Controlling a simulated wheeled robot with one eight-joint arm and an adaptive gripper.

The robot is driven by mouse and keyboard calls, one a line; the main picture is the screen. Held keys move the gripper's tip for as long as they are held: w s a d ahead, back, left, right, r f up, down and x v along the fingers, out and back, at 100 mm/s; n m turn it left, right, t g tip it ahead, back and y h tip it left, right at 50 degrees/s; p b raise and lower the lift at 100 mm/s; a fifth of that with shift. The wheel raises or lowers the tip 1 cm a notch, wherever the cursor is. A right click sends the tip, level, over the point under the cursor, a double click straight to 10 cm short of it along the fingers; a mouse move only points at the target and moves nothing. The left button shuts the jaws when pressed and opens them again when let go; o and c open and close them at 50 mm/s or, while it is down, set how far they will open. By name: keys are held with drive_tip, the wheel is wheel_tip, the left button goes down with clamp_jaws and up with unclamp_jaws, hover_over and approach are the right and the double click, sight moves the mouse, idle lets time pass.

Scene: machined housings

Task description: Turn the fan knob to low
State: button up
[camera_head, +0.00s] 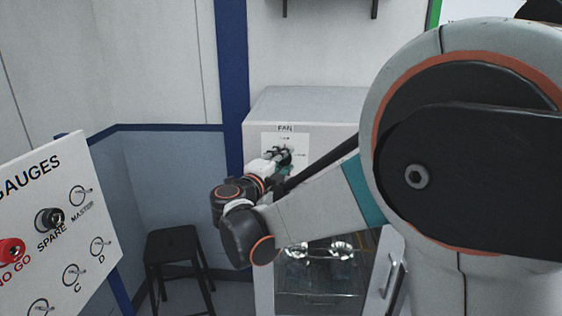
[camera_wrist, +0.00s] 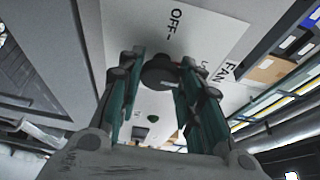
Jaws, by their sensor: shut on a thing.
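The fan knob is a dark round knob (camera_wrist: 160,72) on a white label plate (camera_wrist: 205,30) marked FAN and OFF. In the wrist view my gripper (camera_wrist: 161,68) has its two green-and-black fingers on either side of the knob, shut on it. In the head view the plate (camera_head: 272,141) is on the upper front of a light grey cabinet, and my gripper (camera_head: 282,156) reaches it and covers most of the knob. The knob's pointer direction cannot be made out, and the lettering beyond OFF is partly hidden by a finger.
The grey cabinet (camera_head: 310,100) has a glass front with shiny items (camera_head: 320,250) behind it. A black stool (camera_head: 175,245) stands to its left. A gauges board (camera_head: 60,200) with hooks and rings is at the far left. My arm fills the right side.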

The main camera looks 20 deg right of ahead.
drive_tip(key=o, duration=1.1)
